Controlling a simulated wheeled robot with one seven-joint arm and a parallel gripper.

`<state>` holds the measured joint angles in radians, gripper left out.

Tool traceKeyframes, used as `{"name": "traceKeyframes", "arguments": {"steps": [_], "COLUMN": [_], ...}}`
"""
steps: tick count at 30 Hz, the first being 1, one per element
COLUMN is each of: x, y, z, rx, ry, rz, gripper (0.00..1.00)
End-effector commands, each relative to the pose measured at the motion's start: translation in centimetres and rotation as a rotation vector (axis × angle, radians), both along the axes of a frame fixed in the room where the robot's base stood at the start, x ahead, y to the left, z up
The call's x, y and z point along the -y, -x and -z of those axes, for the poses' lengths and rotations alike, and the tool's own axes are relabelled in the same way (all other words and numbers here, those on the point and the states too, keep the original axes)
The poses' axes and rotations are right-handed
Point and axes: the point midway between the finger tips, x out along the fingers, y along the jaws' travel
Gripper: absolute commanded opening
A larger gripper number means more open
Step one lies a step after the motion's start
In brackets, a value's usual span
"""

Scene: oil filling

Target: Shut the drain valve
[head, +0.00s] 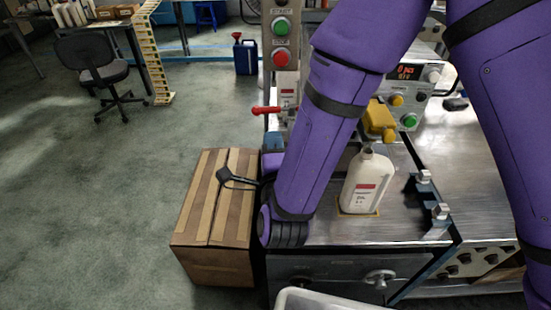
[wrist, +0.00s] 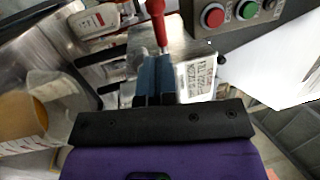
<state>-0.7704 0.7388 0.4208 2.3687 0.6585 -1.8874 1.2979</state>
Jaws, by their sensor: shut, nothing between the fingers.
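A red lever handle (head: 268,110) sticks out to the left from the machine's upright, beside a white label; I take it for the drain valve's handle. It also shows in the wrist view (wrist: 155,20), just beyond my fingertips. My gripper (head: 272,138) is just below the lever in the head view, partly hidden by my arm. In the wrist view the two blue-grey fingers (wrist: 152,72) are together with nothing between them. The lever's end lies close in front of the fingertips; I cannot tell whether they touch.
A white bottle (head: 367,182) stands on the metal bench beneath a yellow nozzle (head: 379,118). A cardboard box (head: 212,215) stands on the floor to the left. Green and red buttons (head: 281,40) sit above the lever. A printed label plate (wrist: 196,78) is right of the fingers.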

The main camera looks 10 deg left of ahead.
Motion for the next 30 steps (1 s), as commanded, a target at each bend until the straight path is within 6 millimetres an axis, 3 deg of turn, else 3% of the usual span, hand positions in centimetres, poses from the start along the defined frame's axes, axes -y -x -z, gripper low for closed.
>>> {"name": "traceKeyframes", "arguments": {"steps": [9,15,26,30], "x": [-1.6,-2.0,-2.1,-2.8], "y": [-4.5,-5.5,-5.6,-6.9], "z": [-1.0,-1.2,-1.2,-1.2], "rx": [0.001,0.000,0.000,0.000], "ry": [-0.001,-0.001,0.000,-0.003], "rz": [0.000,0.000,-0.001,-0.008], "gripper": [0.00,0.00,0.00,0.00]}}
